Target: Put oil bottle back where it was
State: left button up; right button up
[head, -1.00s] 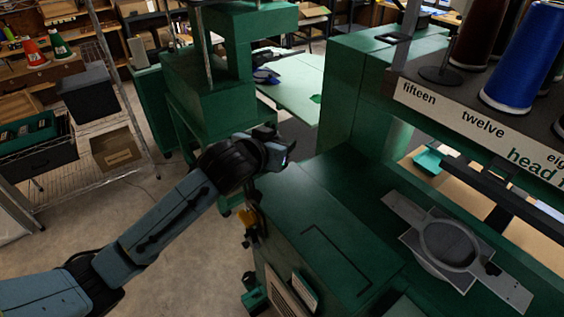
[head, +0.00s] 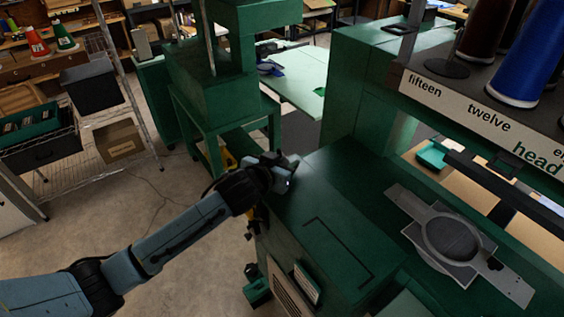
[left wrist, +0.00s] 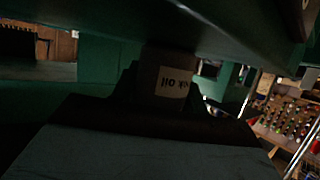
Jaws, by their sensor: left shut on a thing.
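My left gripper (head: 287,172) is at the near left edge of the green machine's flat top in the head view. It is shut on the oil bottle (left wrist: 172,84). In the left wrist view the bottle is a dark shape between the fingers, with a pale label reading "oil" upside down in the picture. The rest of the bottle is in shadow, and in the head view I cannot make it out behind the gripper. My right gripper is not in view.
The green machine top (head: 325,215) has clear room right of the gripper. A grey hoop (head: 450,240) sits further right. Thread cones (head: 530,55) stand on a labelled rack. A wire shelf with boxes (head: 118,142) is at left, with open floor before it.

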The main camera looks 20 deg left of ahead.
pick_arm(q)
jog(key=shift+f, duration=0.2)
jog(key=o, duration=1)
jog(key=shift+r, duration=0.1)
jog(key=shift+r, duration=0.15)
jog(key=v, duration=1.2)
